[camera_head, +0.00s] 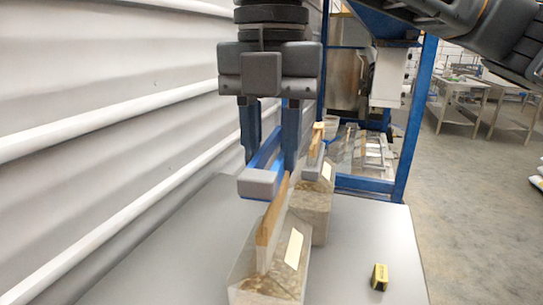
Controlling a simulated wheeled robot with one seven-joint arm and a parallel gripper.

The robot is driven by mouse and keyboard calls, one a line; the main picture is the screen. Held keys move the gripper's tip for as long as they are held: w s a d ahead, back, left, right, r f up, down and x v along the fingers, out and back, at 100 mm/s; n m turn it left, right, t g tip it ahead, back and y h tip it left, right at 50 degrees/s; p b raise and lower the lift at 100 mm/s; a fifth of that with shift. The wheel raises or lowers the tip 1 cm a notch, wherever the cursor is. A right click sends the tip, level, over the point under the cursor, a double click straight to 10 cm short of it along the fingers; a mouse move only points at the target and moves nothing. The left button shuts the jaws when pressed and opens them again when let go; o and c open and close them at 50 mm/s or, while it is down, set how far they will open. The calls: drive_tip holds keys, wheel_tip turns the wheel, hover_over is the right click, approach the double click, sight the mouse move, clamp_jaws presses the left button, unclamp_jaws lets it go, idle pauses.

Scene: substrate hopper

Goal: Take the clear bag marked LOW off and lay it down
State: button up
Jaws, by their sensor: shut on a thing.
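Two clear bags with brownish contents and pale labels stand on the grey table (352,242). The front clear bag (268,287) is nearest, and the rear clear bag (312,208) stands behind it. I cannot read the marking on either label, so I cannot tell which is LOW. Each has a tan strip along its top. My gripper (269,160) points down above and behind the front bag. Its blue fingers are shut on a blue bar with a grey end (258,184). The bar is beside the front bag's tan strip; I cannot tell whether they touch.
A small yellow and black block (379,277) lies at the table's right front. The table around it is clear. A white ribbed wall (100,130) runs close along the left. A blue frame (413,120) stands behind the table, with workbenches (490,100) farther right.

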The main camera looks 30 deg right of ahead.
drive_tip(key=shift+r+p, duration=0.95)
drive_tip(key=shift+r, duration=1.65)
